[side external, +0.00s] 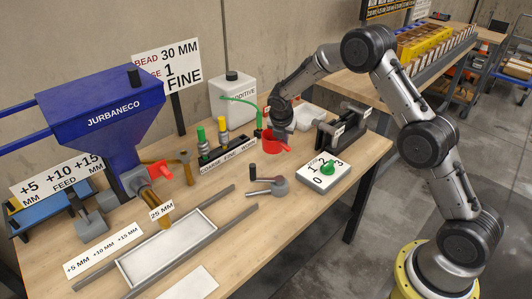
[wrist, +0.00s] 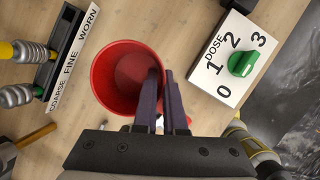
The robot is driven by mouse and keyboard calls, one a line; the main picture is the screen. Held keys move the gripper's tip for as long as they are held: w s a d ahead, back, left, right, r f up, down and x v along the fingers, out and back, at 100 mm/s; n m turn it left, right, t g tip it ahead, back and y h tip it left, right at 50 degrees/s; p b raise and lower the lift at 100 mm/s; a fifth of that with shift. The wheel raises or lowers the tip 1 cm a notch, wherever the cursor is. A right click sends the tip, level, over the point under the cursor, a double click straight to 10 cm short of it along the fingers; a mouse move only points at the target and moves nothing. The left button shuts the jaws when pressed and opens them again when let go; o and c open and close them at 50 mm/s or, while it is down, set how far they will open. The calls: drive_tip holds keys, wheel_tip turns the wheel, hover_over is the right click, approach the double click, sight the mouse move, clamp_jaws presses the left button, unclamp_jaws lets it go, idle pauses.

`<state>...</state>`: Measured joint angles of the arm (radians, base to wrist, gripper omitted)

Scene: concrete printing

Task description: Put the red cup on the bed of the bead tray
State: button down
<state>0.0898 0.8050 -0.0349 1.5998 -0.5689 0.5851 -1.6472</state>
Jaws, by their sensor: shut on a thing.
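The red cup (side external: 272,146) is at the back middle of the bench in the side view, below the end of my arm. In the wrist view the cup (wrist: 122,75) is seen from above, open end up, and looks empty. My gripper (wrist: 167,75) is shut on the cup's right wall, with its dark fingers at the rim. I cannot tell whether the cup touches the bench. The bead tray (side external: 165,250), a pale shallow bed with a grey rim between two rails, is at the front left in the side view. Its bed is bare.
The dose box (side external: 323,175) with a green knob is right of the cup. The nozzle rack (side external: 225,150) is to its left. A grey crank (side external: 268,186) lies between cup and tray. The blue hopper (side external: 105,110) and its nozzle overhang the tray's far side.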

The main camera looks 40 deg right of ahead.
drive_tip(key=w+f, duration=0.2)
drive_tip(key=w+d+f, duration=0.1)
drive_tip(key=w+f, duration=0.1)
drive_tip(key=w, duration=0.1)
drive_tip(key=w+f, duration=0.2)
drive_tip(key=w, duration=0.1)
drive_tip(key=shift+d+f, duration=0.2)
drive_tip(key=shift+d, duration=0.1)
drive_tip(key=shift+w+f, duration=0.1)
drive_tip(key=shift+f, duration=0.25)
drive_tip(key=shift+w+d+f, duration=0.1)
drive_tip(key=shift+w+f, duration=0.1)
drive_tip(key=shift+f, duration=0.65)
drive_tip(key=shift+w+f, duration=0.15)
drive_tip(key=shift+f, duration=0.65)
drive_tip(key=shift+f, duration=0.1)
drive_tip(key=c, duration=1)
unclamp_jaws()
drive_tip(key=shift+f, duration=0.1)
